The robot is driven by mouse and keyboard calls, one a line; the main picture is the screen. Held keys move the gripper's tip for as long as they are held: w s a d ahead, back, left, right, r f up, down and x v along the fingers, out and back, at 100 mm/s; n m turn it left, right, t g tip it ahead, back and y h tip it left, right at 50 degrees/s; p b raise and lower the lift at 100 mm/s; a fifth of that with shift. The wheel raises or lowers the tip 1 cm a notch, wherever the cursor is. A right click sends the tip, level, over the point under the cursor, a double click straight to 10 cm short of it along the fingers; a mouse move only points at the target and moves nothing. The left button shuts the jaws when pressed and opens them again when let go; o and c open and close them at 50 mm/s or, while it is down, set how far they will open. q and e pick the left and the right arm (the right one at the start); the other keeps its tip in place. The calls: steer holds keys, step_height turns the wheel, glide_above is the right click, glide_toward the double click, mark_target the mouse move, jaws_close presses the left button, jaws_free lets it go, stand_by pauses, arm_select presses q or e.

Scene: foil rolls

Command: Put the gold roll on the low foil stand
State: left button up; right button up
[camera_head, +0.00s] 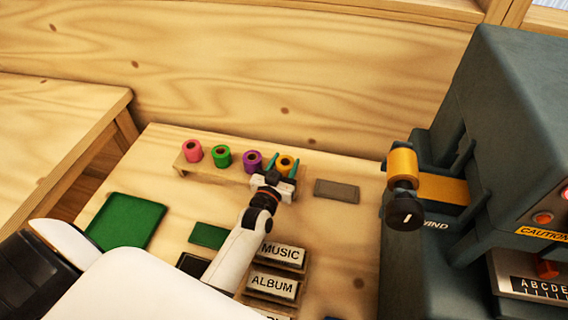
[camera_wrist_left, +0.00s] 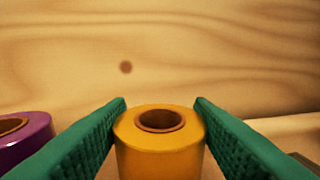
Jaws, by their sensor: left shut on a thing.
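A gold roll (camera_head: 286,161) is at the right end of the row on the low foil stand (camera_head: 217,172), a small wooden bench. I cannot tell whether it rests on the stand or is just above it. My left gripper (camera_head: 282,165) is shut on it, with a green finger on each side. In the left wrist view the gold roll (camera_wrist_left: 160,151) stands upright between the fingertips (camera_wrist_left: 160,122), its brown core facing up. Another gold roll (camera_head: 403,163) sits on the machine at the right, above a black knob. My right gripper is not in view.
Pink (camera_head: 193,151), green (camera_head: 221,157) and purple (camera_head: 252,161) rolls stand on the stand left of the gold one. The grey machine (camera_head: 500,130) fills the right side. A grey plate (camera_head: 337,190), a green mat (camera_head: 125,221) and label blocks (camera_head: 274,286) lie on the table.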

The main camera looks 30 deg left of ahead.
arm_select(q)
steer(key=o, duration=1)
steer(key=shift+o, duration=0.2)
steer(key=s+d, duration=0.1)
steer(key=s, duration=1.1)
steer(key=shift+d+b, duration=0.3)
steer(key=shift+b, duration=0.15)
